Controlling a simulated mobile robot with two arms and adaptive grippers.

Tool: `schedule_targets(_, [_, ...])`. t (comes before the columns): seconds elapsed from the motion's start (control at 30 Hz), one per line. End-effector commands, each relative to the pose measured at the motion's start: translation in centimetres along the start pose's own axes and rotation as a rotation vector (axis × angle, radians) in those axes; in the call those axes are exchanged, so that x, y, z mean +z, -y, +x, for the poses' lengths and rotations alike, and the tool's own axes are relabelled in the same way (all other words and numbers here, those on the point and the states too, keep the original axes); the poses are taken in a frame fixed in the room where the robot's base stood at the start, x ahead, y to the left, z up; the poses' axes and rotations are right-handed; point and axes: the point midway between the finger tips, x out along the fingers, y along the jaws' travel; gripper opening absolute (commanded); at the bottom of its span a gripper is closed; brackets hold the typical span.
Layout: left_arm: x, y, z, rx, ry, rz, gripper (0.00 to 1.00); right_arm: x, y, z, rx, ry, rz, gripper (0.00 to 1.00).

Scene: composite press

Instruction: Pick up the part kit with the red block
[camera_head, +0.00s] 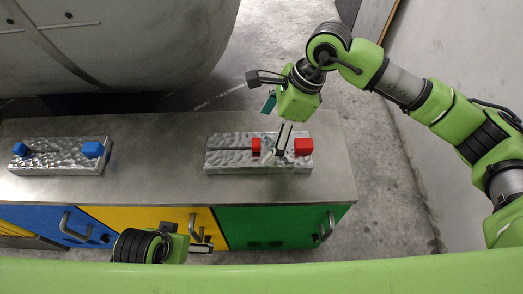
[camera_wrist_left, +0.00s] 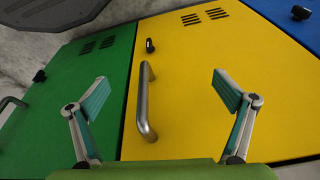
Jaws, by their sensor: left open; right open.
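The part kit with red blocks (camera_head: 225,160) is a silvery, rough-surfaced slab lying on the right part of the metal bench top. My left gripper (camera_head: 205,249) is low in front of the bench's yellow door. In the left wrist view its open, empty fingers (camera_wrist_left: 160,78) are spread before that door's handle.
Another silvery kit (camera_head: 58,167) with blue blocks lies on the left of the bench (camera_head: 160,150). The bench front has blue, yellow (camera_wrist_left: 190,60) and green (camera_wrist_left: 90,85) doors with protruding handles. A large grey rounded body (camera_head: 120,40) stands behind. Bare bench lies between the kits.

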Motion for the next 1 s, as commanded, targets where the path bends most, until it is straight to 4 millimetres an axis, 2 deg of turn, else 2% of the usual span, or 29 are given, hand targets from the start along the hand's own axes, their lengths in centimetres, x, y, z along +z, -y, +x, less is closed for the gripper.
schedule_targets(0.17, [0.0, 0.0, -0.5, -0.001, -0.002, 0.000, 0.95, 0.0, -0.1, 1.2, 0.001, 0.002, -0.001, 0.96])
schedule_targets(0.4, [0.0, 0.1, -2.1, -0.002, -0.011, -0.001, 0.95, 0.0, -0.5, 4.8, 0.002, 0.002, 0.000, 0.96])
schedule_targets(0.5, [0.0, 0.1, -2.6, -0.003, -0.012, -0.001, 0.95, 0.0, -0.5, 5.6, 0.000, 0.001, 0.000, 0.96])
schedule_targets(0.77, [0.0, 0.1, -2.9, -0.003, -0.013, -0.001, 0.95, 0.0, -0.4, 5.9, -0.001, 0.001, 0.000, 0.96])
schedule_targets(0.8, [0.0, 0.1, -2.9, -0.003, -0.013, -0.002, 0.95, 0.0, -0.4, 5.9, -0.001, 0.001, 0.000, 0.91])
schedule_targets(0.97, [0.0, 0.1, -2.8, -0.003, -0.013, -0.002, 0.95, 0.0, -0.4, 5.9, -0.001, 0.001, 0.000, 0.49])
schedule_targets(1.0, [0.0, 0.1, -2.8, -0.003, -0.013, -0.002, 0.95, 0.0, -0.4, 5.9, -0.001, 0.001, 0.000, 0.47])
